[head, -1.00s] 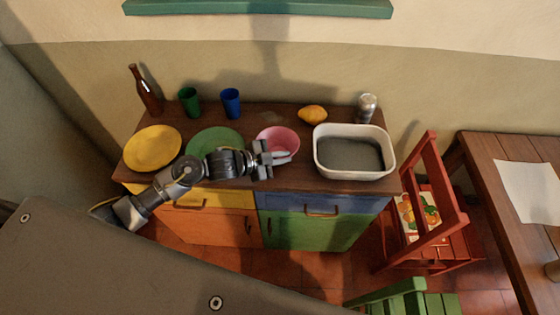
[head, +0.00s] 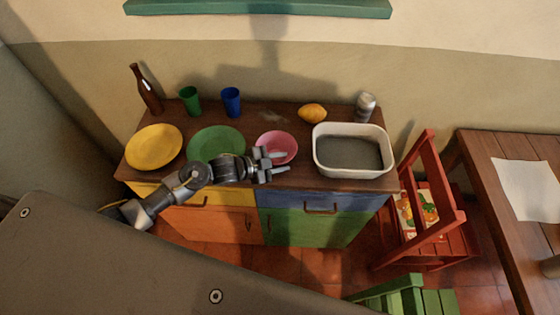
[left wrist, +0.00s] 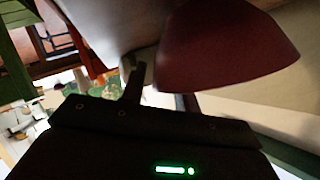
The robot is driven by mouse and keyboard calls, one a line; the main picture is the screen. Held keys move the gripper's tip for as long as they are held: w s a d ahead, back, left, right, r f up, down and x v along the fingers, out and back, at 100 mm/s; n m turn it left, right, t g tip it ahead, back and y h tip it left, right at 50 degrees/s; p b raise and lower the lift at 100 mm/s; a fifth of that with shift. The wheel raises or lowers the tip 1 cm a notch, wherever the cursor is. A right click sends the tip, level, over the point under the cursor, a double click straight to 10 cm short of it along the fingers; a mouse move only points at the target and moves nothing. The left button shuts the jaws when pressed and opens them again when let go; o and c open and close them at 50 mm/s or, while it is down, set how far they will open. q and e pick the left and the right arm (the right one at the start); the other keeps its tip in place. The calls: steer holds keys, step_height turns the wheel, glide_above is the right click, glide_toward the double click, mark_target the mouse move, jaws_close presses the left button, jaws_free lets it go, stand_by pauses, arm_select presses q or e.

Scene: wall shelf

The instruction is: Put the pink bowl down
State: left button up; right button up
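The pink bowl (head: 277,141) is upright at the front middle of the wooden cabinet top (head: 230,176), between the green plate (head: 216,142) and the white basin (head: 320,163). It appears to rest on the top, but its underside is hidden. My right gripper is not in view.
A yellow plate (head: 154,147), brown bottle (head: 146,90), green cup (head: 190,101) and blue cup (head: 231,101) stand to the left. A lemon (head: 312,113) and a metal shaker (head: 365,106) are at the back right. A red chair (head: 430,205) stands right of the cabinet.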

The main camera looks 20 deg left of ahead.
arm_select(q)
steer(key=b+v, duration=0.2)
steer(key=v, duration=1)
steer(key=shift+d, duration=0.1)
